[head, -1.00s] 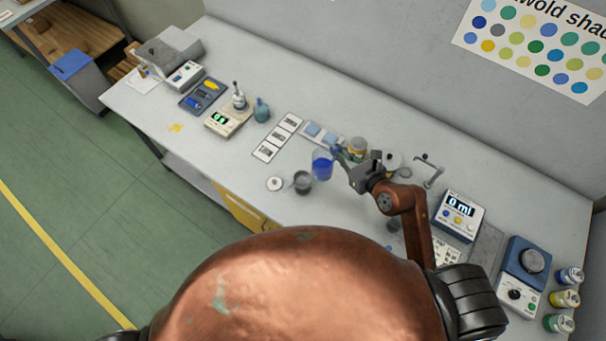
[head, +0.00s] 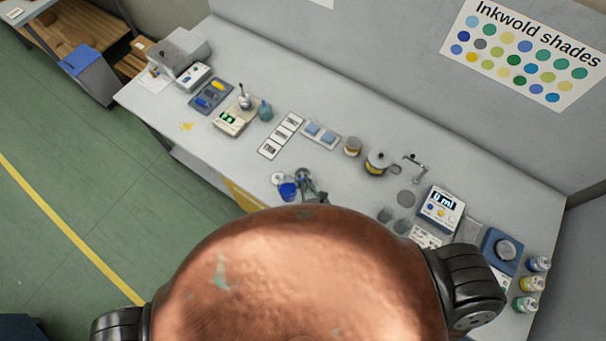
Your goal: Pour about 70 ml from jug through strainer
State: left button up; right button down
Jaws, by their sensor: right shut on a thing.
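The clear jug (head: 288,190) with blue liquid is near the front edge of the bench, at the lower middle. My right gripper (head: 302,184) is shut on it from its right side, and my body hides most of that arm. I cannot tell whether the jug is tilted. The small dark grey round vessel seen there before, perhaps the strainer, is mostly hidden behind the gripper and jug. The readout box (head: 439,208) shows 0 ml. My left gripper is not in view.
A white disc (head: 278,179) lies just left of the jug. A yellow-banded jar (head: 352,147) and a lidded pot (head: 377,163) stand behind to the right. Sample cards (head: 281,136) lie behind the jug.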

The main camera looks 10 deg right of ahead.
jog(key=shift+a, duration=0.1)
jog(key=shift+r, duration=0.1)
jog(key=shift+p, duration=0.3)
jog(key=shift+w+d+f+m+g+y+b, duration=0.3)
jog(key=shift+f+m+g+y, duration=0.2)
jog(key=shift+m+g+y, duration=0.5)
jog(key=shift+w+d+f+m+g+y+b, duration=0.25)
jog(key=shift+f+m+g+y, duration=0.3)
jog(key=shift+g, duration=0.7)
jog(key=shift+w+d+f+m+g+y+b, duration=0.25)
jog(key=shift+f+m+g+y, duration=0.2)
jog(key=shift+m+g+y, duration=0.55)
jog(key=shift+s+a+r+m+g+y, duration=0.15)
jog(key=shift+s+r+m+g+y, duration=0.05)
jog(key=shift+g+y, duration=0.25)
jog(key=shift+s+a+r+m+g+y, duration=0.1)
jog(key=shift+s+r+m+g+y, duration=0.15)
jog(key=shift+g, duration=0.25)
jog(key=shift+s+a, duration=0.15)
jog(key=shift+a, duration=0.05)
